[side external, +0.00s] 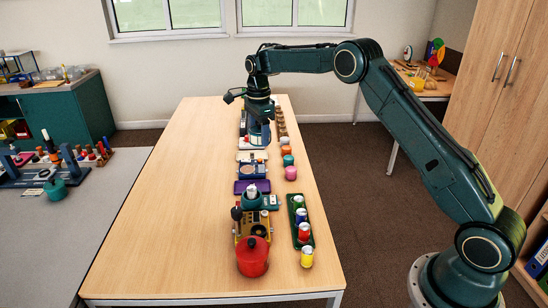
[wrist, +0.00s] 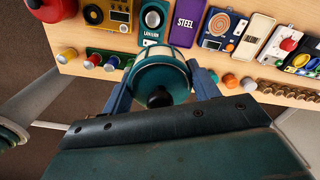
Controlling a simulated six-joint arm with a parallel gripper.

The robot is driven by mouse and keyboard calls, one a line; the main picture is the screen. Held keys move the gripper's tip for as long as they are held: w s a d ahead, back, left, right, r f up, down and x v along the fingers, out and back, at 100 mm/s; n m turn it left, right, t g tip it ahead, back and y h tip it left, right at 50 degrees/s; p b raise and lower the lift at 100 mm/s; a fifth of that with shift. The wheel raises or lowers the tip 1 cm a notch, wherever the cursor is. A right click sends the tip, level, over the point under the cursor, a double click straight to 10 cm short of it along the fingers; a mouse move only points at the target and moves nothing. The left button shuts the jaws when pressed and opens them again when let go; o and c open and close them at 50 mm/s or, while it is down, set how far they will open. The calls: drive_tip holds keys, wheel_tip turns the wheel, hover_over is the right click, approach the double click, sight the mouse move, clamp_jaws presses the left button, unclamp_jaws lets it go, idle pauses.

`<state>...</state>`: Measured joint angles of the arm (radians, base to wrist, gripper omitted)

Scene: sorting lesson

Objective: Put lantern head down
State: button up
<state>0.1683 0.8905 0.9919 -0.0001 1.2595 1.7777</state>
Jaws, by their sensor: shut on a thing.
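My gripper (wrist: 160,90) is shut on the lantern head (wrist: 158,68), a round teal piece with a pale inside and a dark centre. Blue fingers press it from both sides. In the side view my gripper (side external: 258,125) hangs above the far half of the table's row of objects, and the held piece is hard to separate from the fingers. A teal unit with a round pale-rimmed top (wrist: 153,18) and a label lies beyond the held head in the wrist view. The spot directly under the head is hidden.
On the wooden table (side external: 160,230) stand a red pot (side external: 252,257), a yellow box (side external: 247,226), a purple STEEL plate (wrist: 187,22) and a green tray (side external: 303,240) of small cans. Coloured pieces line the right side. The table's left half is clear.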

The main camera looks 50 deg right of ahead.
sight(292, 188)
drive_tip(key=s+d+f+n, duration=0.2)
drive_tip(key=d+n, duration=0.1)
drive_tip(key=d, duration=0.3)
drive_tip(key=s+d+f+n, duration=0.1)
drive_tip(key=s+d+n, duration=0.1)
drive_tip(key=d+n, duration=0.3)
drive_tip(key=shift+m, duration=0.6)
drive_tip(key=shift+d+f, duration=0.15)
drive_tip(key=shift+f, duration=3.2)
drive_tip(key=shift+d+f, duration=0.2)
drive_tip(key=shift+f, duration=3.2)
drive_tip(key=shift+d+f, duration=0.15)
drive_tip(key=shift+f, duration=3.2)
drive_tip(key=shift+f, duration=0.15)
drive_tip(key=o, duration=1)
wheel_tip(292, 188, up, 12)
drive_tip(key=shift+r, duration=0.15)
